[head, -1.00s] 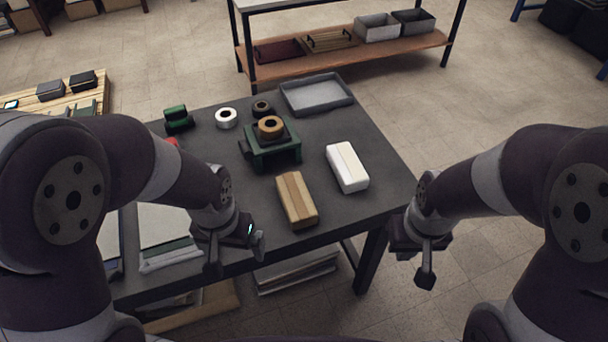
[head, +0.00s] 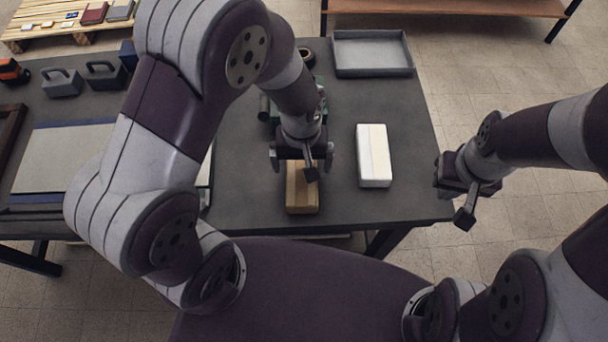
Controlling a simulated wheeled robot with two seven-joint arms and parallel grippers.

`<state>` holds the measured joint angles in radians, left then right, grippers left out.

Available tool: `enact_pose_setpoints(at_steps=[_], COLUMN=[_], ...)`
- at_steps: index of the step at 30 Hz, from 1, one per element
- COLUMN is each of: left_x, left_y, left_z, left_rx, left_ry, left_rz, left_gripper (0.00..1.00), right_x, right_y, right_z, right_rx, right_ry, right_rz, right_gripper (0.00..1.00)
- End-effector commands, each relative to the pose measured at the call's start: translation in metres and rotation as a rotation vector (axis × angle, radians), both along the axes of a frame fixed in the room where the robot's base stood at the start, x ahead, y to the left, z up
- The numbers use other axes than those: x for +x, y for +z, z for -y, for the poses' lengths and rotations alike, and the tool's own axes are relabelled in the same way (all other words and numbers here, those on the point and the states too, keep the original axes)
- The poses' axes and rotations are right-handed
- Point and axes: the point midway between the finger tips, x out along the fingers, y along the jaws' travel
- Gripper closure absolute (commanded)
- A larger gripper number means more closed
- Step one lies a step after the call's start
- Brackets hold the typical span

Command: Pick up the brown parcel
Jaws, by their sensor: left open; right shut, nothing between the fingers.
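The brown parcel (head: 302,196) lies on the dark table (head: 250,205) near its front edge. My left gripper (head: 304,170) is open over the far part of the parcel, and its fingers spread to either side. It hides the parcel's far end, and I cannot tell how high above it the fingers are. My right gripper (head: 453,203) is shut and empty, just off the table's right edge.
A white box (head: 374,155) lies to the right of the parcel. A grey tray (head: 372,55) is at the back right. A green object (head: 266,108) is partly hidden behind my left arm. Grey handled blocks (head: 62,83) stand at the left.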

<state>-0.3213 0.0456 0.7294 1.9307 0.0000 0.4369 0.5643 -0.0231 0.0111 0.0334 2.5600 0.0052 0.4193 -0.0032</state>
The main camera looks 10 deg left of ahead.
Motion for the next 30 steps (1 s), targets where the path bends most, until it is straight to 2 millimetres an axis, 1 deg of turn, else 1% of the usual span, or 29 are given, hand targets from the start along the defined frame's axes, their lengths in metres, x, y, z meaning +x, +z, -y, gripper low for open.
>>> enact_pose_setpoints(at_steps=[2, 6, 9, 12, 17, 20, 21, 24, 30], left_x=[-0.001, -0.007, -0.006, -0.006, -0.005, -0.005, -0.005, -0.005, -0.005], left_y=[-0.008, -0.035, -0.050, -0.056, -0.055, -0.055, -0.055, -0.055, -0.054], left_z=[0.000, 0.003, 0.003, 0.003, 0.003, 0.003, 0.003, 0.003, 0.003], left_rx=[0.001, 0.001, 0.000, 0.000, -0.001, -0.001, -0.001, 0.000, 0.000], left_ry=[-0.001, -0.001, 0.000, 0.000, -0.001, -0.001, -0.001, -0.001, -0.001], left_rz=[-0.001, -0.003, -0.002, 0.001, 0.001, 0.001, 0.001, 0.002, 0.002], left_gripper=[0.00, 0.00, 0.00, 0.00, 0.00, 0.29, 0.42, 0.71, 0.71], right_x=[0.000, 0.000, 0.000, 0.000, 0.000, 0.000, 0.000, 0.000, 0.000], right_y=[0.000, 0.001, -0.001, -0.001, -0.001, -0.001, -0.001, -0.001, -0.001], right_z=[0.000, 0.000, 0.000, 0.000, 0.000, 0.000, 0.000, 0.000, 0.000], right_rx=[0.000, 0.000, 0.000, 0.000, 0.000, 0.000, 0.000, 0.000, 0.000], right_ry=[0.000, 0.000, 0.000, 0.000, 0.000, 0.000, 0.000, 0.000, 0.000], right_rz=[0.000, 0.001, 0.001, 0.000, 0.000, 0.000, 0.000, 0.000, 0.000], right_gripper=[1.00, 1.00, 1.00, 1.00, 1.00, 1.00, 1.00, 1.00, 1.00])
